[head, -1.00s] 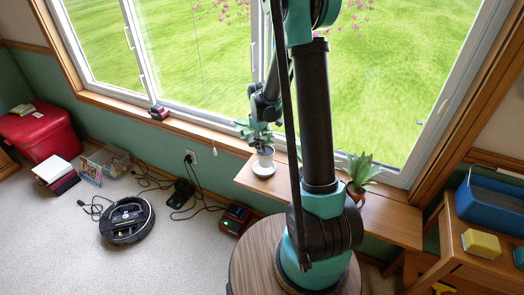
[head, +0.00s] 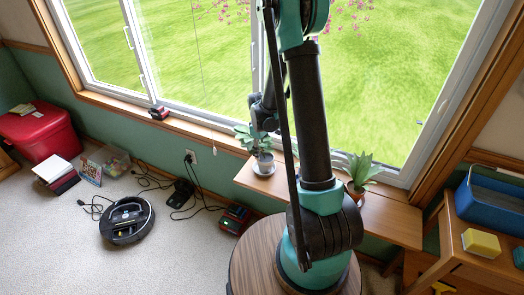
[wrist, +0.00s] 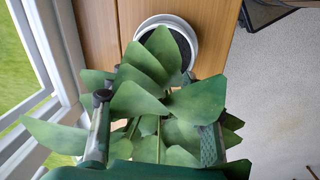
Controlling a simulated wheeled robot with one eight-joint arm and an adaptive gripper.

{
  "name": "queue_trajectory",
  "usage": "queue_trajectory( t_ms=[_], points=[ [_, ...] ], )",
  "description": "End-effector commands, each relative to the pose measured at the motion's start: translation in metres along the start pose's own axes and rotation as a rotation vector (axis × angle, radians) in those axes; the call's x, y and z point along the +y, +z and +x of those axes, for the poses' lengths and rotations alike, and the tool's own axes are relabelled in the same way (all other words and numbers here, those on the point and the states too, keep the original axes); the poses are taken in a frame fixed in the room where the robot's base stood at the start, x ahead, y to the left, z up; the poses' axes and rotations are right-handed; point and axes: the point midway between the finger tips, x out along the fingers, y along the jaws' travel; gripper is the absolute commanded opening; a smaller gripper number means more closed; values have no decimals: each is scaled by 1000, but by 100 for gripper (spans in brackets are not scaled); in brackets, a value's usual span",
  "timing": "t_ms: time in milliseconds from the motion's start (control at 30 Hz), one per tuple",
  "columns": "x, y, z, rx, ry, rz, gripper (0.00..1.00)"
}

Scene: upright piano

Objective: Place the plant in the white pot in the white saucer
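The plant in the white pot (head: 265,159) stands at the window end of the wooden shelf, at or in the white saucer (head: 264,170); whether it is fully seated cannot be told. In the wrist view its broad green leaves (wrist: 140,100) fill the middle, and a white rim with dark soil (wrist: 168,40) shows at the top. My gripper (wrist: 155,125) is among the leaves, its two fingers wide apart on either side of them. The stem between the fingers is mostly hidden. In the head view my gripper is largely hidden behind my arm and the leaves.
A second plant in a terracotta pot (head: 357,185) stands on the wooden shelf (head: 395,215), right of my arm. The window glass and frame are close behind. A red and black device (head: 159,112) sits on the sill. A robot vacuum (head: 127,220) and cables lie on the floor.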

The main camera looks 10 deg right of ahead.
Motion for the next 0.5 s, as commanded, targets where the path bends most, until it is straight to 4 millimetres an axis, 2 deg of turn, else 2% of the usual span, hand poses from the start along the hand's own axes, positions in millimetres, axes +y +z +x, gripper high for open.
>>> queue_trajectory(
  t_ms=[267,367,500],
  points=[
    [0,0,-2,0,0,0,49],
    [0,0,-9,0,0,0,49],
    [0,0,-29,0,0,0,49]
  ],
)
